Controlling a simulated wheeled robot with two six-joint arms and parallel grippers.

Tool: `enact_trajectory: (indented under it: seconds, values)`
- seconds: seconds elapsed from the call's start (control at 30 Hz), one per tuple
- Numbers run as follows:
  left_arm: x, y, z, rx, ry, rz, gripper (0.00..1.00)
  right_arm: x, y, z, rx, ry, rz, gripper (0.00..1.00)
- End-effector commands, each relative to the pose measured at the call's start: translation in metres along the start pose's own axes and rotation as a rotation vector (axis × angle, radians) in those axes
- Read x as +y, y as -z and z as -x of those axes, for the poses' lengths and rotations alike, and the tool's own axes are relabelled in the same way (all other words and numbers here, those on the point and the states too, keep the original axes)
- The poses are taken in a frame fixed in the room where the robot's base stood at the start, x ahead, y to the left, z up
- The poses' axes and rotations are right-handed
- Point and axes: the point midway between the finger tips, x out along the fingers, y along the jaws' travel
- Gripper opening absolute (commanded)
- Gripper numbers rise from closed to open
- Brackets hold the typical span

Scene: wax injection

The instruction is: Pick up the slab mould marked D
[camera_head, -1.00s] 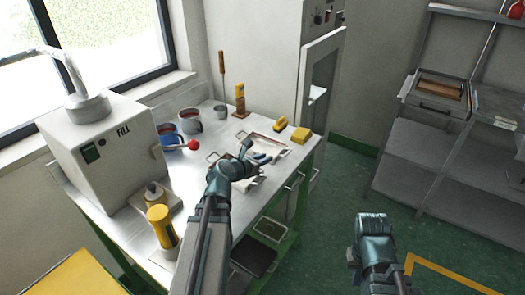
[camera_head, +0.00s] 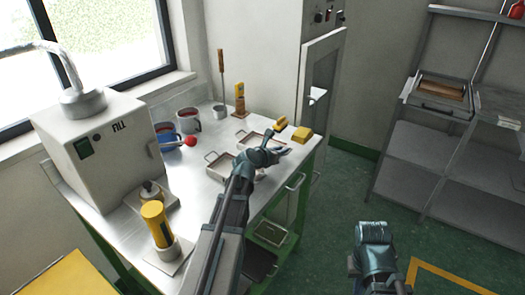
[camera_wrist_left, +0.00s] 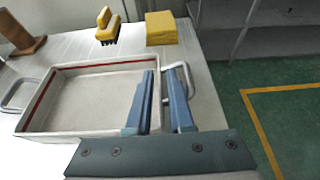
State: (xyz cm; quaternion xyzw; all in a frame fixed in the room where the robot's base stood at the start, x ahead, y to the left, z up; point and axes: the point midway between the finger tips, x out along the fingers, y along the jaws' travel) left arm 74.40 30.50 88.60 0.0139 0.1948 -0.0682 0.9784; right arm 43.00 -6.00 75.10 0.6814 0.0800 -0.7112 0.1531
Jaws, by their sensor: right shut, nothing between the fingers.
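I cannot read a letter D on either. In the left wrist view, a tray (camera_wrist_left: 95,68) with a red line inside its rim fills the left half. The left gripper (camera_wrist_left: 167,85) is open there, its blue fingers apart on either side of the tray's right wall, near the wire handle (camera_wrist_left: 187,78). My right gripper (camera_head: 375,232) is shut and empty above the floor.
A yellow brush (camera_wrist_left: 108,26) and a yellow block (camera_wrist_left: 161,28) lie beyond the tray. Shelves (camera_head: 435,150) stand right; floor between is clear.

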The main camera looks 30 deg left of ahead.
Motion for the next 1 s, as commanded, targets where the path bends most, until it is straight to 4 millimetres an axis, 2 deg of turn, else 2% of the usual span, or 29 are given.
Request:
enact_trajectory:
  seconds: [0.07, 0.27, 0.4, 1.0]
  values:
    - [0.0004, 0.0011, -0.0108, -0.001, 0.001, 0.001, 0.2, -0.0005, 0.0003, -0.0052, 0.0, 0.0, 0.0, 0.0]
    - [-0.0003, 0.0, -0.0099, -0.001, 0.0, 0.001, 0.2, -0.0004, 0.0002, -0.004, 0.0, 0.0, 0.0, 0.0]
    - [-0.0002, 0.0001, -0.0098, -0.001, 0.0, 0.001, 0.0, -0.0004, 0.0002, -0.0039, 0.0, 0.0, 0.0, 0.0]
    - [-0.0001, 0.0003, -0.0096, 0.0, 0.0, 0.0, 0.0, -0.0004, 0.0002, -0.004, 0.0, 0.0, 0.0, 0.0]
